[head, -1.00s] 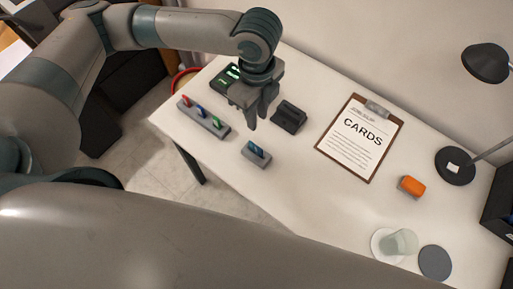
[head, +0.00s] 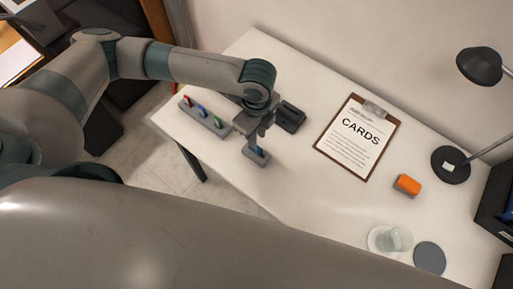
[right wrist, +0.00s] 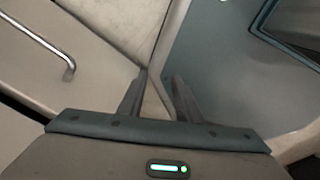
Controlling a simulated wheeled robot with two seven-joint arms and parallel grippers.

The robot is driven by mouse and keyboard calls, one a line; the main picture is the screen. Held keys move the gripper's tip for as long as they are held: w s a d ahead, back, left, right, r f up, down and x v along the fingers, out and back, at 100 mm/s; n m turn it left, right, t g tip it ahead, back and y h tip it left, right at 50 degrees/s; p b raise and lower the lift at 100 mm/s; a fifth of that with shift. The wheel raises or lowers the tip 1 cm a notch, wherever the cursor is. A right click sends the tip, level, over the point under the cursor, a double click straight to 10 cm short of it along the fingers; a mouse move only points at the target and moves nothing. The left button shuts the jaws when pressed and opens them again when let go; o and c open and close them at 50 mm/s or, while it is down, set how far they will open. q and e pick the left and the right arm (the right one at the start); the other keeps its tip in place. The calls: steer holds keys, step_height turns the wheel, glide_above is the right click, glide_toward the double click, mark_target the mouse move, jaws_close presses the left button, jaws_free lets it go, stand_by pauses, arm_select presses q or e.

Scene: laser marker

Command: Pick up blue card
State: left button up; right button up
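A small grey holder (head: 256,158) stands near the front edge of the table, with a blue card (head: 261,153) upright in it. My left gripper (head: 256,147) points down right over this holder, its fingers at the card and partly covering it. I cannot tell whether the fingers have closed on it. A long grey rack (head: 212,126) to the left holds a red card (head: 187,100), another blue card (head: 202,110) and a green card (head: 218,121). My right gripper (right wrist: 161,76) shows in the right wrist view with its fingertips apart and nothing between them.
A black block-shaped device (head: 290,117) stands just behind my left gripper. A clipboard marked CARDS (head: 340,160), an orange object (head: 407,185), a glass (head: 400,239), a grey disc (head: 430,258) and a black lamp (head: 480,66) are to the right. The front middle of the table is clear.

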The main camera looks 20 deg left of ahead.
mark_target(256, 150)
arm_select(q)
steer(key=f+p, duration=0.1)
steer(key=f, duration=0.1)
steer(key=f+p, duration=0.1)
steer(key=f, duration=0.1)
steer(key=shift+s+f, duration=0.2)
steer(key=shift+f, duration=0.4)
steer(key=shift+c, duration=0.4)
jaws_close()
